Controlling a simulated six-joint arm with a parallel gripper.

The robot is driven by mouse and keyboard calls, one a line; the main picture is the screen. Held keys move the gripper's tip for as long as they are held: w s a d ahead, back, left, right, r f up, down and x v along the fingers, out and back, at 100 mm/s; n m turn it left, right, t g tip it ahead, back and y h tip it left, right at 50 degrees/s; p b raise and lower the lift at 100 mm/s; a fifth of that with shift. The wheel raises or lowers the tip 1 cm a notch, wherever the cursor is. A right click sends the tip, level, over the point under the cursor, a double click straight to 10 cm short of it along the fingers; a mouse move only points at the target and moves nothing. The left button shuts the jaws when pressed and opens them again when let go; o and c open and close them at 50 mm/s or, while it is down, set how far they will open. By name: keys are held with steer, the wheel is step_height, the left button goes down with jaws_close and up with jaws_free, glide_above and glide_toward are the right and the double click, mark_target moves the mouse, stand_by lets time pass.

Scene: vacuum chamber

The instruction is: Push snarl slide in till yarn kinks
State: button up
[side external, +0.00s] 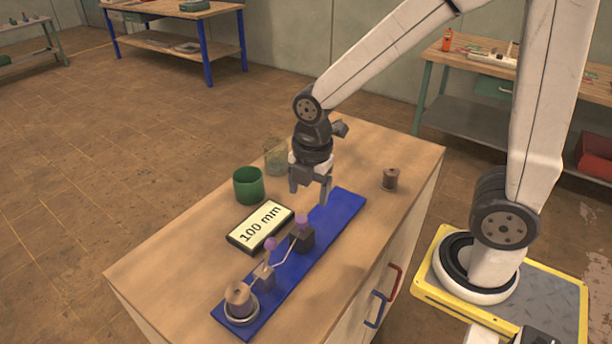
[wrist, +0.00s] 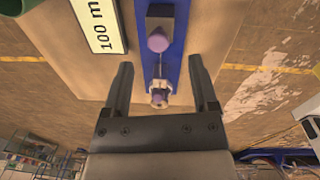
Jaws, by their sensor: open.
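A long blue board (side external: 291,262) lies on the wooden table. A dark block (side external: 302,238) with a purple knob (side external: 302,220) sits on its middle; I take it for the snarl slide. A pale, bent yarn or wire (side external: 286,257) links it to a second block (side external: 264,277) with a purple knob (side external: 270,244). A brown spool (side external: 239,294) stands in a ring at the board's near end. My gripper (side external: 309,196) is open and empty, fingers down above the board, beyond the dark block. The wrist view shows the knob (wrist: 158,40) apart from both fingers.
A black-framed "100 mm" sign (side external: 261,225) lies left of the board. A green cup (side external: 248,186) and a clear glass (side external: 276,156) stand behind it. Another spool (side external: 390,180) stands to the right on the table (side external: 175,260). The table's right side is mostly clear.

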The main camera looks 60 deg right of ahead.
mark_target(301, 218)
steer(key=n, duration=0.3)
steer(key=r+n, duration=0.1)
steer(key=shift+w+a+g, duration=0.25)
steer(key=shift+a+g, duration=0.05)
steer(key=shift+a, duration=0.1)
steer(key=n, duration=0.3)
steer(key=shift+w+a+r, duration=0.1)
steer(key=shift+a+r, duration=0.15)
steer(key=shift+r, duration=0.05)
steer(key=shift+f, duration=0.2)
steer(key=shift+f, duration=3.75)
jaws_close()
